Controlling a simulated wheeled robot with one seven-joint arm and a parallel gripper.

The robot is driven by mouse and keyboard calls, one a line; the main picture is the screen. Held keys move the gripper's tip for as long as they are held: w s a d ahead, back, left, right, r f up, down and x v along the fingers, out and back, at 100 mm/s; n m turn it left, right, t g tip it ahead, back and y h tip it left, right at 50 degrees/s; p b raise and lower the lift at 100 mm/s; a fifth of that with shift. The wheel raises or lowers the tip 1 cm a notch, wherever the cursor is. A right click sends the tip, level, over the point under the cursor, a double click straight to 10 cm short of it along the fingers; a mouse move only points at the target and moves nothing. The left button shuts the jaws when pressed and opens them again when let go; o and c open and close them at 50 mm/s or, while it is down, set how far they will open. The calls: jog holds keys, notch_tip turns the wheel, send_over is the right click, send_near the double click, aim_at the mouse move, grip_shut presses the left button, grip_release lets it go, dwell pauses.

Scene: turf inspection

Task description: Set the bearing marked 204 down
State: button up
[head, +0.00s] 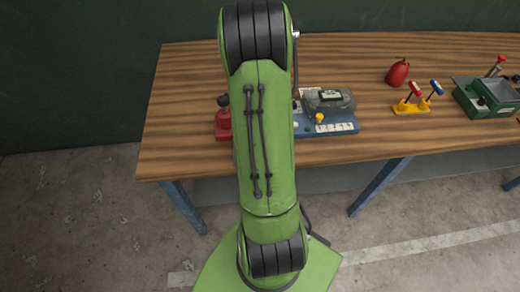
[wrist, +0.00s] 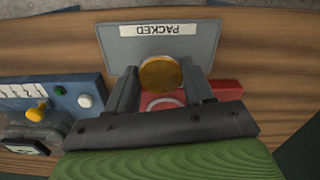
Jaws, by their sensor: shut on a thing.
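A round brass-coloured piece (wrist: 160,73), likely the bearing, sits between the fingertips of my gripper (wrist: 159,80) in the wrist view. My gripper is shut on it. No 204 mark is readable on the face that shows. A grey plate or tray (wrist: 198,38) with a label reading PACKED, upside down in this view, lies just beyond the fingertips. The piece overlaps its near edge in the picture; I cannot tell whether it touches. In the head view my own arm hides the gripper, the piece and the grey tray.
A red fixture (head: 223,125) with a black knob stands left of my arm; its red base (wrist: 228,90) shows beneath my gripper. A blue device (head: 340,125) stands right of my arm.

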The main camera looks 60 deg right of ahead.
jog(key=f, duration=0.4)
jog(key=shift+s+a+b, duration=0.1)
jog(key=shift+s+b, duration=0.2)
jog(key=shift+b, duration=0.05)
jog(key=shift+w+f, duration=0.1)
jog(key=shift+w, duration=0.05)
jog(key=shift+f, duration=0.2)
jog(key=o, duration=1.3)
